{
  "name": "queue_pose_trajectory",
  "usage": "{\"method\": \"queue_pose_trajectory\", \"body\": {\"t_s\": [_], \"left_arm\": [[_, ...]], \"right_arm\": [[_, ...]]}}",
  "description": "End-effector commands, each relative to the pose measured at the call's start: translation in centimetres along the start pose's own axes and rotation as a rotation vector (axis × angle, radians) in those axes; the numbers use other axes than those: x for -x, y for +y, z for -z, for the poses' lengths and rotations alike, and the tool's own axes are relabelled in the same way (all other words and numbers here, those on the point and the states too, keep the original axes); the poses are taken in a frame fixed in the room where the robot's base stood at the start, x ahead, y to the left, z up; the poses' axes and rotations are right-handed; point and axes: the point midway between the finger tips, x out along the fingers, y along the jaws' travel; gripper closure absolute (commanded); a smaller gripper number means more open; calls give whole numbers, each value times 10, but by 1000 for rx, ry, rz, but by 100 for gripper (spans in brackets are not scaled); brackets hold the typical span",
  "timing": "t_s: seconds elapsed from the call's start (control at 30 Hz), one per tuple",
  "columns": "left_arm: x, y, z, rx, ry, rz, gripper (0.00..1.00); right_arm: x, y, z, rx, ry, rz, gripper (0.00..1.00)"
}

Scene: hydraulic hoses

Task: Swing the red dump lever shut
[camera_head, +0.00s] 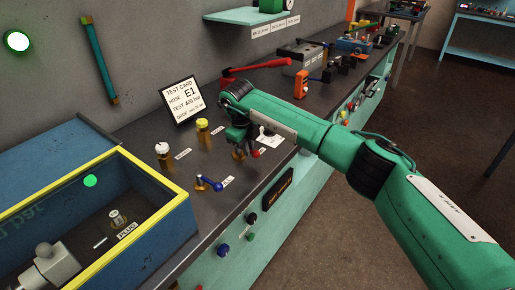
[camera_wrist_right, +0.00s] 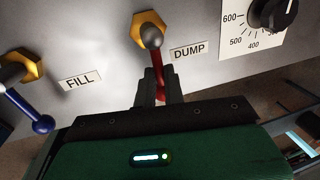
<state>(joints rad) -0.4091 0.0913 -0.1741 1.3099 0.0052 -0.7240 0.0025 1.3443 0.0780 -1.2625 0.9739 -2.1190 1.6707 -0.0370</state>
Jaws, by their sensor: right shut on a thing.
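The red dump lever (camera_wrist_right: 159,62) sits on a brass hex fitting beside the DUMP label (camera_wrist_right: 188,51) in the right wrist view. Its grey pivot is at the top and its red handle runs down between my gripper's fingers. In the head view a bit of the red lever (camera_head: 256,153) shows at the bench's front edge. My right gripper (camera_head: 240,143) reaches down over the lever from the green arm; in the wrist view its fingers (camera_wrist_right: 159,88) are shut on the red handle. My left gripper is not in view.
The blue fill lever (camera_head: 209,184) stands to the left, near the FILL label (camera_wrist_right: 80,80). A yellow-rimmed blue box (camera_head: 90,160), two posts and the test card (camera_head: 183,101) stand close by.

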Motion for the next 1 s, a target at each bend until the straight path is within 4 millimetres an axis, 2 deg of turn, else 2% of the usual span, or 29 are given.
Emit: {"method": "queue_pose_trajectory", "body": {"t_s": [0.4, 0.43, 0.5, 0.53, 0.83, 1.0], "left_arm": [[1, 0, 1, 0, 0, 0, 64], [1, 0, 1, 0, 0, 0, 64], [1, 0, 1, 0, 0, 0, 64], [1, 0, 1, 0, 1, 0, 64], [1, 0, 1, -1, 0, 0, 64], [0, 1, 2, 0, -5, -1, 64]], "right_arm": [[1, 1, -2, -4, -2, 0, 100], [1, 1, -2, -4, -2, 0, 84], [1, 1, -2, -4, -2, 0, 70], [1, 1, -2, -3, -1, 0, 68], [3, 1, -2, -3, -1, 1, 68], [23, 1, -2, -3, -3, 3, 68]]}}
